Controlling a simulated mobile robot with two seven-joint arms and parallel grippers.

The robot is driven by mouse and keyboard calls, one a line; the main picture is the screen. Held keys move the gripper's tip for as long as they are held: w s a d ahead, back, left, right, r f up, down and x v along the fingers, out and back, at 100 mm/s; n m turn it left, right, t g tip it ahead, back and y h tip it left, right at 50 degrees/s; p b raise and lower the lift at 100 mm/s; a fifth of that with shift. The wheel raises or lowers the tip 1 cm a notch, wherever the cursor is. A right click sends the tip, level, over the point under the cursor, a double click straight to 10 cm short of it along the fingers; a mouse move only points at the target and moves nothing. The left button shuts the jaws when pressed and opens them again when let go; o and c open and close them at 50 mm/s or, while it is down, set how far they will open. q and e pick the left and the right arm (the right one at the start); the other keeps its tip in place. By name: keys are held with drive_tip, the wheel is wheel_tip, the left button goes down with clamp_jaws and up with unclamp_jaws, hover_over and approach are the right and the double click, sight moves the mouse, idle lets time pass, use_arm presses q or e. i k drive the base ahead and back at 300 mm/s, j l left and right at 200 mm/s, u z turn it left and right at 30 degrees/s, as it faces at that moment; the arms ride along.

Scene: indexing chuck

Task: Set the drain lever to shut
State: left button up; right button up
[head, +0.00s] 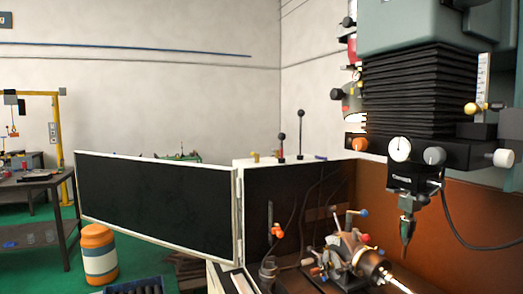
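No part is clearly labelled as the drain lever, and I cannot tell which one it is. A small lever with an orange handle (277,231) shows inside the open machine enclosure, left of the chuck. The indexing chuck (352,254) sits low in the enclosure, with a blue-tipped lever (357,212) above it and orange knobs around it. Two upright levers with black knobs, one taller (300,130) and one shorter (282,146), stand on the enclosure's white top. Neither of my grippers is in view.
A wide black door panel (155,205) with a white frame stands open to the left. The machine head with a pointed tool (407,232) hangs above the chuck. A dark cable loops at the right. An orange and white drum (99,254) and a workbench (38,185) stand at left.

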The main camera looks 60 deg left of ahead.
sight(282, 136)
drive_tip(key=u, duration=1.75)
drive_tip(key=i+j+z, duration=0.1)
drive_tip(key=i+j, duration=0.3)
